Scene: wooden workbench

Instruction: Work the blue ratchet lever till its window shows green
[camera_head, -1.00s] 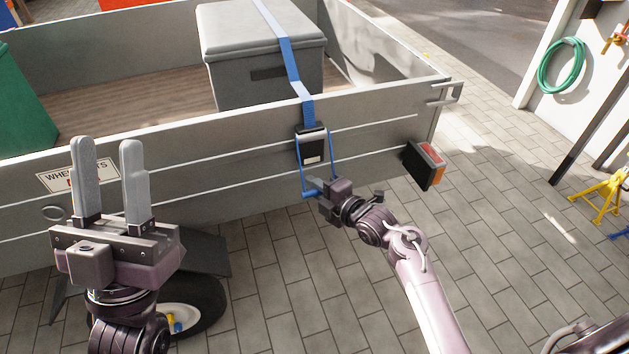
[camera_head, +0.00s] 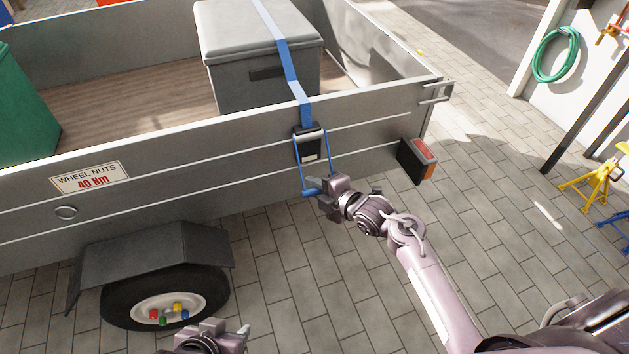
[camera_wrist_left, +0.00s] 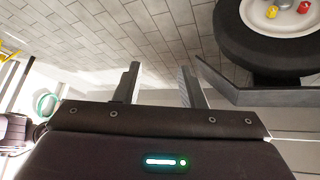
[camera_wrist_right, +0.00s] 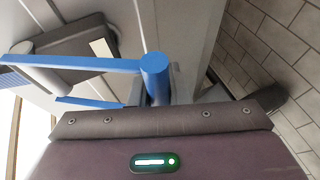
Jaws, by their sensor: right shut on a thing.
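The blue ratchet lever (camera_head: 298,173) is a U-shaped bail hanging down from the dark ratchet body (camera_head: 307,142) on the trailer's side. My right gripper (camera_head: 320,190) is shut on the blue crossbar at the lever's lower end. In the right wrist view the blue crossbar (camera_wrist_right: 155,75) stands between the fingers, which are largely hidden behind it. The ratchet's window (camera_head: 309,157) looks pale whitish, with no green visible. It also looks pale in the right wrist view (camera_wrist_right: 103,48). My left gripper (camera_wrist_left: 160,88) is open and empty, low at the bottom edge of the head view.
A blue strap (camera_head: 290,65) runs over a grey box (camera_head: 225,70) in the trailer (camera_head: 190,140). A wheel (camera_head: 120,305) with coloured nuts sits under a fender (camera_head: 150,255), near my left gripper. A tail light (camera_head: 418,160) is right of the ratchet. Open paving lies below.

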